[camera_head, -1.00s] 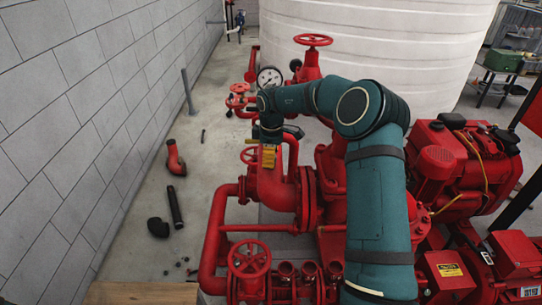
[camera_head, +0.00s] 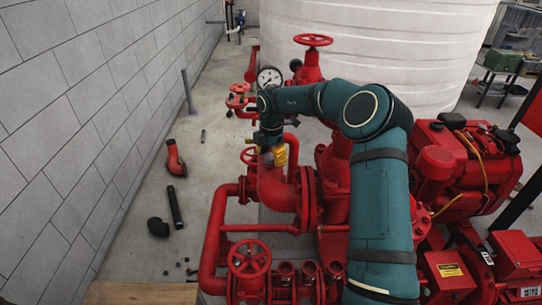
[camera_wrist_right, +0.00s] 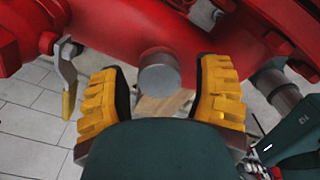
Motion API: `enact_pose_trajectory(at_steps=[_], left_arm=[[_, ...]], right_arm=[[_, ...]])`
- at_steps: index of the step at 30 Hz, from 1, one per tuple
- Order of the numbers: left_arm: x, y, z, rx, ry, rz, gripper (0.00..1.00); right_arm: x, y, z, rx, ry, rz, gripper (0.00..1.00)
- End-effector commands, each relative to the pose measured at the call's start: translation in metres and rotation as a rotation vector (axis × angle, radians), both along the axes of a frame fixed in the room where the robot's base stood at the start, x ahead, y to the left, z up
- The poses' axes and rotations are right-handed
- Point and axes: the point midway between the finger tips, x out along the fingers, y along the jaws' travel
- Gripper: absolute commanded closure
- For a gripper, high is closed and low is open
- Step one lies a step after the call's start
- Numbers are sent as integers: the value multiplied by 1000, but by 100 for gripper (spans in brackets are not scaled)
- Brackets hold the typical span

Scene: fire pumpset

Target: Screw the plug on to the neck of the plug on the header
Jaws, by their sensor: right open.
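A grey cylindrical plug (camera_wrist_right: 160,74) sits at the red header pipe (camera_wrist_right: 140,22) in the right wrist view. I cannot tell how far it is screwed onto the neck, and the neck itself is hidden. My right gripper (camera_wrist_right: 162,88) is open, with its yellow ribbed fingers on either side of the plug. Gaps show between the plug and both fingers. In the head view the right gripper (camera_head: 273,154) is just above the red pipe elbow (camera_head: 275,187), where the plug is too small to make out clearly. My left gripper is not in view.
A small valve lever (camera_wrist_right: 66,80) with a yellow end is left of the fingers. A pressure gauge (camera_head: 269,78) and red handwheel (camera_head: 249,259) are near the arm. Loose pipe pieces, including a black elbow (camera_head: 158,227), lie on the floor by the wall (camera_head: 75,130).

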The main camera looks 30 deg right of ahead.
Motion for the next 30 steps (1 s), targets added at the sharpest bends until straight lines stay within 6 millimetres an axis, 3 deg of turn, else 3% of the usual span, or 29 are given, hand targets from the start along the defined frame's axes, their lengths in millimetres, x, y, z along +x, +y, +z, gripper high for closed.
enact_pose_trajectory(at_steps=[5, 15, 30], left_arm=[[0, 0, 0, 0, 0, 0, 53], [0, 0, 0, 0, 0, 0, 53], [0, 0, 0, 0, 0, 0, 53]], right_arm=[[0, 0, 0, -1, 0, 79, 36], [0, 0, 0, -1, 0, 423, 36], [1, 2, -1, -1, -1, 451, 36]])
